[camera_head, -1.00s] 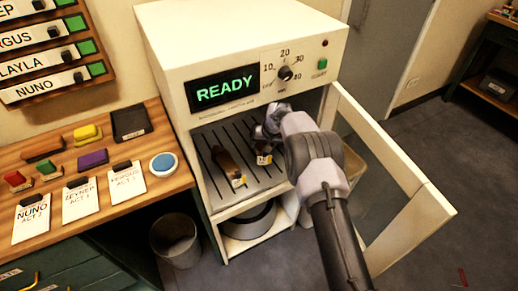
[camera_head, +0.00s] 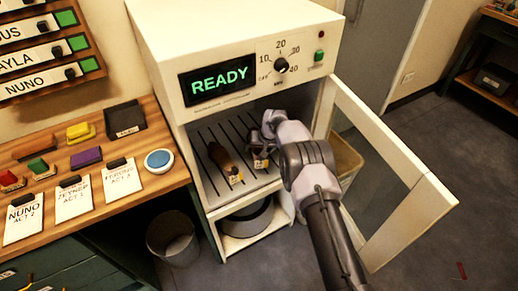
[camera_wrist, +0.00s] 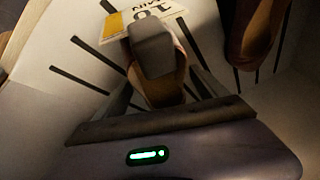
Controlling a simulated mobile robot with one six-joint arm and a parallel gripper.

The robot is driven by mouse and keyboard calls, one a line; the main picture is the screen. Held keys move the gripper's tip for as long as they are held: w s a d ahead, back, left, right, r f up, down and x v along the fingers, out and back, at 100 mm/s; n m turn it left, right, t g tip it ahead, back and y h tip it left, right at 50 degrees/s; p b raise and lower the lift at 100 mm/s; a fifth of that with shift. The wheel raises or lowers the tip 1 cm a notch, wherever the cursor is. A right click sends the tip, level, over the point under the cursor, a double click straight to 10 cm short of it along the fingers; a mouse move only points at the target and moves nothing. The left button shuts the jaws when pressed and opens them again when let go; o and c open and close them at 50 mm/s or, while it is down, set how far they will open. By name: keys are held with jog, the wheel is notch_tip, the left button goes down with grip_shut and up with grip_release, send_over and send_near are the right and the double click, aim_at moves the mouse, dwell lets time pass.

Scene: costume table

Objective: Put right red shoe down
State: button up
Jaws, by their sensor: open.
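A brown-red shoe (camera_head: 225,162) with a small tag lies on the slotted shelf of the open white cabinet. A second shoe, the right one, is mostly hidden by my gripper (camera_head: 259,147); its tag shows at its front. The other shoe (camera_wrist: 256,35) is at the upper right there. My gripper is open, its fingers still close about the right shoe, which appears to be at the shelf.
The cabinet (camera_head: 240,40) displays READY. Its door (camera_head: 385,165) stands open to the right of my arm. A wooden table (camera_head: 140,195) with cards and coloured pads is on the left. A bin (camera_head: 172,240) stands on the floor below.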

jog(key=p+v, duration=0.4)
jog(key=v, duration=0.3)
jog(key=shift+w+a, duration=0.1)
jog(key=shift+s+r, duration=0.2)
jog(key=shift+r, duration=0.2)
jog(key=shift+f, duration=0.1)
